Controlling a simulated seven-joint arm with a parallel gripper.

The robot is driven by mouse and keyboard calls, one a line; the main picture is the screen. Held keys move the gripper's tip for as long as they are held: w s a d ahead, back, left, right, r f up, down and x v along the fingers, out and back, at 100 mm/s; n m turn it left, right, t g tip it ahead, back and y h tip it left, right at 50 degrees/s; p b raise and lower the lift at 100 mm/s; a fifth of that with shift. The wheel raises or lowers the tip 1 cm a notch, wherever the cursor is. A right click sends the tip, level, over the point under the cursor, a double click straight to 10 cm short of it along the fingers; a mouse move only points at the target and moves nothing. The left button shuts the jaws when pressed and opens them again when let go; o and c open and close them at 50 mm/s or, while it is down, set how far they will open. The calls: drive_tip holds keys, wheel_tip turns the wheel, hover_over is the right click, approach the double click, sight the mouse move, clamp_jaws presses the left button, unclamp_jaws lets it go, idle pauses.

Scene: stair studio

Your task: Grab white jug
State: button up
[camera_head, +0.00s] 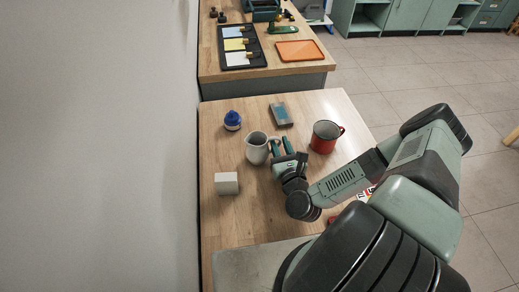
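The white jug (257,150) stands upright on the wooden table, left of my gripper. Its handle is on the right side, towards my fingers. My gripper (281,145) is just right of the jug, with its two green fingers pointing away from my body. The fingers appear parted, with a gap between them. The left finger is at or very near the jug's handle; I cannot tell whether it touches or whether the handle lies between the fingers.
A red mug (325,137) stands right of my gripper. A blue-topped round object (232,120) and a white block (226,184) are on the left. A grey-blue box (281,115) lies beyond my fingers. The wall borders the table's left edge.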

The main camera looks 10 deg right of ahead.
drive_tip(key=shift+w+a, duration=0.2)
drive_tip(key=shift+w, duration=1.35)
drive_tip(key=shift+c, duration=0.4)
clamp_jaws()
drive_tip(key=shift+d, duration=0.1)
